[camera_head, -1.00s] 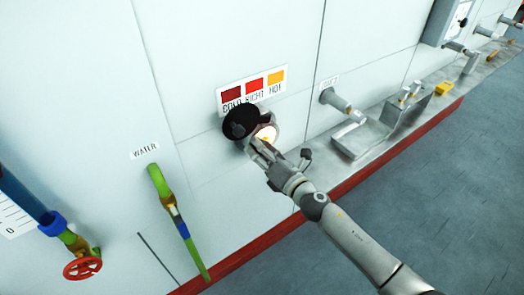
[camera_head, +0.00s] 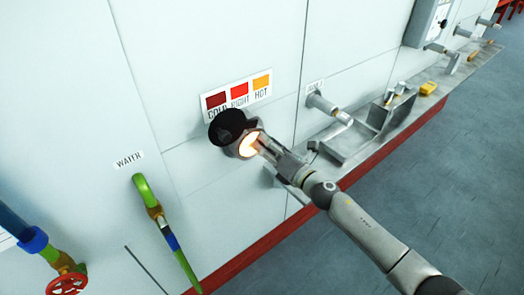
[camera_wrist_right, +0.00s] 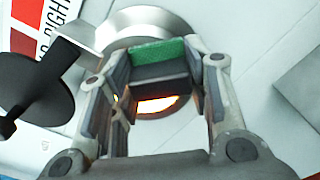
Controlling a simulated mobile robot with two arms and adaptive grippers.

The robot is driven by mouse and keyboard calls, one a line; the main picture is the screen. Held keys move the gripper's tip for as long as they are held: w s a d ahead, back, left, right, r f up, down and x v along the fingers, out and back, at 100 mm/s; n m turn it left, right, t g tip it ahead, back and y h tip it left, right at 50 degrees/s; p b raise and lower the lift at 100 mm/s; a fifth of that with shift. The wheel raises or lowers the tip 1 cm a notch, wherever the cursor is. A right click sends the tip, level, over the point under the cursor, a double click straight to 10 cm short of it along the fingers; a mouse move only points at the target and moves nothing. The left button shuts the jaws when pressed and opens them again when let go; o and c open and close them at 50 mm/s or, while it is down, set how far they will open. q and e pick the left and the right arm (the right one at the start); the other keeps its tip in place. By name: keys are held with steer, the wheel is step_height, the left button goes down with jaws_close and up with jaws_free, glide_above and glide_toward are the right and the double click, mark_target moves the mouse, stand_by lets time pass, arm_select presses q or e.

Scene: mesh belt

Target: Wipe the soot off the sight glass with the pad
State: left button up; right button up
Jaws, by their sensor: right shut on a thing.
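The sight glass (camera_head: 249,145) is a round port on the white wall, glowing orange-white. It also glows below the pad in the wrist view (camera_wrist_right: 157,104), partly hidden by the pad. A round black cover (camera_head: 226,125) is swung to its left; in the wrist view it is dark at the left (camera_wrist_right: 38,85). My right gripper (camera_head: 266,148) is at the right edge of the glass. It is shut on the pad (camera_wrist_right: 160,58), which has a green layer over a dark one. I cannot tell whether the pad touches the glass or how much soot is there. My left gripper is not in view.
A colour label (camera_head: 237,93) reading cold, right, hot is above the port. A metal ledge (camera_head: 352,142) with fittings and a yellow block (camera_head: 428,88) runs along the wall at the right.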

steer(key=shift+w, duration=0.1)
steer(key=shift+s+a+r, duration=0.1)
steer(key=shift+s+a, duration=0.3)
steer(key=shift+a, duration=0.1)
steer(key=shift+s+a+p, duration=0.45)
steer(key=shift+s+a, duration=0.45)
steer(key=shift+a, duration=0.25)
steer(key=shift+s+a+p, duration=0.4)
steer(key=shift+s+a, duration=0.45)
steer(key=shift+a, duration=0.25)
steer(key=shift+d, duration=0.1)
steer(key=shift+s+d, duration=0.3)
glide_toward(242, 149)
steer(key=shift+w+a+p, duration=0.1)
steer(key=shift+w+p, duration=0.15)
steer(key=shift+p, duration=0.15)
